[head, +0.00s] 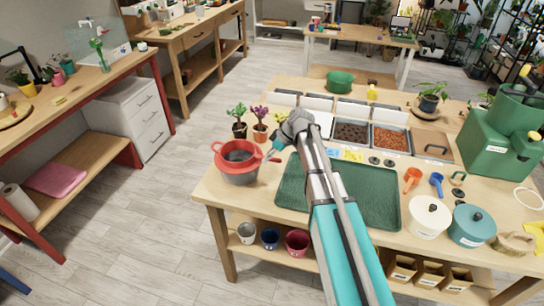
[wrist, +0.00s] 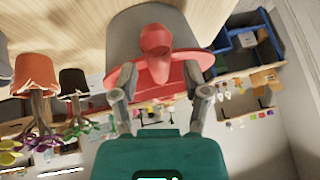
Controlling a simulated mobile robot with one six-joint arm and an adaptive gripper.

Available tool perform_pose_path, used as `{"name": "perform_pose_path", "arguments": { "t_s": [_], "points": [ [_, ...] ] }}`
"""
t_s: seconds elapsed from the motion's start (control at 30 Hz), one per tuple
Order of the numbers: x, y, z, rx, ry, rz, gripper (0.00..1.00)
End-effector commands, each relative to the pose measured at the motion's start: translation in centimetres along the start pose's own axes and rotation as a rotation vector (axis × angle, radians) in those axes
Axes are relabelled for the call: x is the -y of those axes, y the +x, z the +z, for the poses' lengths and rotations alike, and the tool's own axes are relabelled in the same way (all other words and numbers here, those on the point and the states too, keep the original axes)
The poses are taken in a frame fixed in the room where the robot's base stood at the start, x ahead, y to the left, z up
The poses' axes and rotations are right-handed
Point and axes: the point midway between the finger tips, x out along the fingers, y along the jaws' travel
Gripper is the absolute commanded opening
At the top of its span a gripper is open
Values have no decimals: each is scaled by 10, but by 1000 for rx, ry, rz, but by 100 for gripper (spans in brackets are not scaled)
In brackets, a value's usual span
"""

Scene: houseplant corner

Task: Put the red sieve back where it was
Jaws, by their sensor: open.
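The red sieve (head: 222,151) sits in the mouth of a grey pot (head: 240,178) at the left edge of the wooden table. In the wrist view, which is upside down, the sieve (wrist: 185,68) shows its handle end towards me, with the grey pot (wrist: 122,35) behind it. My gripper (head: 270,156) is at the right side of the sieve, by its handle. In the wrist view my gripper (wrist: 162,97) is open, with one finger on either side of the handle. I cannot tell whether the fingers touch it.
Two small potted plants, one in a black pot (head: 239,130) and one in an orange pot (head: 260,133), stand just behind the sieve. A green tray (head: 375,208) lies under my arm. Bins of soil (head: 351,133) and pellets (head: 390,139) stand behind it.

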Motion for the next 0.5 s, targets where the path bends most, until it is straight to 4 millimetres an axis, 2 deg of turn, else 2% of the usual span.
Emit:
{"name": "perform_pose_path", "arguments": {
  "t_s": [0.27, 0.5],
  "points": [
    [1, -4, -3, 0, 0, 0, 59],
    [3, -18, -8, 0, 0, 0, 59]
  ]
}}
